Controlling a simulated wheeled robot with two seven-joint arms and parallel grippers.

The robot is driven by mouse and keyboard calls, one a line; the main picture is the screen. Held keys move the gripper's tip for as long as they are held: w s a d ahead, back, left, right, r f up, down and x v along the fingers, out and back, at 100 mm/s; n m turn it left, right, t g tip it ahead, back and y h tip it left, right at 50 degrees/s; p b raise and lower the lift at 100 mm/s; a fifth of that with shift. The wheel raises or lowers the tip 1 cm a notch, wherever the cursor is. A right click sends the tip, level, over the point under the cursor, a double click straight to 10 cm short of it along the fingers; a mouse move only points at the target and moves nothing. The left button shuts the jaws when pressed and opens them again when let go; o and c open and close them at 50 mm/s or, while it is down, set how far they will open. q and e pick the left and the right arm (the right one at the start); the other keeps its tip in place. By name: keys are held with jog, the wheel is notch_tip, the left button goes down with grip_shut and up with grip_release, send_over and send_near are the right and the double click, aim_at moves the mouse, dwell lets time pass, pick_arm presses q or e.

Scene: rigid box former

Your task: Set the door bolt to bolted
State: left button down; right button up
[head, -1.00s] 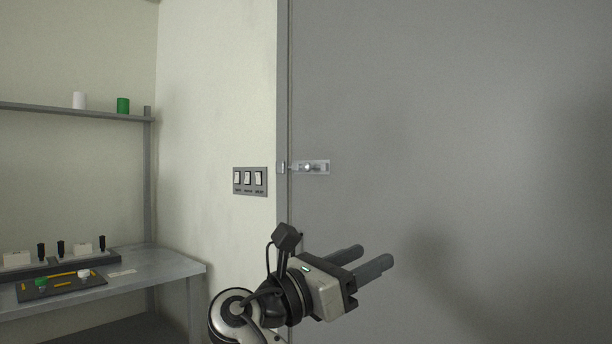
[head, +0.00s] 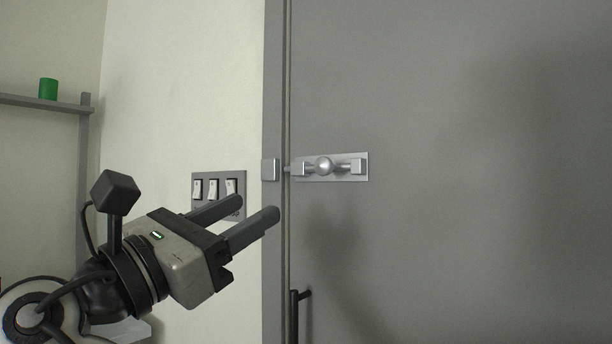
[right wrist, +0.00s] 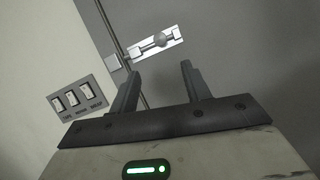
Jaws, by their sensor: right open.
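The door bolt (head: 331,167) is a silver slide bolt with a round knob (head: 324,166) on a plate fixed to the grey door (head: 460,200). Its rod tip shows at the door's left edge, close to a square keeper (head: 270,170) on the frame. I cannot tell whether the tip enters the keeper. My right gripper (head: 258,212) is open and empty, below and left of the bolt, apart from it. In the right wrist view the bolt (right wrist: 156,43) lies beyond and above the open fingers (right wrist: 162,80). My left gripper is not in view.
A panel of three switches (head: 218,188) is on the wall left of the door frame, behind my right gripper. A dark door handle (head: 296,315) stands below the bolt. A shelf (head: 45,103) with a green cylinder (head: 48,89) is at far left.

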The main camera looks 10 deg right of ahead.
aim_at(320, 167)
jog(key=x, duration=0.9)
jog(key=p+x, duration=0.1)
jog(key=x, duration=0.4)
jog(key=shift+s+d+r, duration=0.2)
jog(key=shift+r, duration=0.1)
jog(key=shift+x, duration=0.85)
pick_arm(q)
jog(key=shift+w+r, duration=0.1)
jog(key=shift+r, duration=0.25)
pick_arm(e)
jog(key=shift+w+f, duration=0.1)
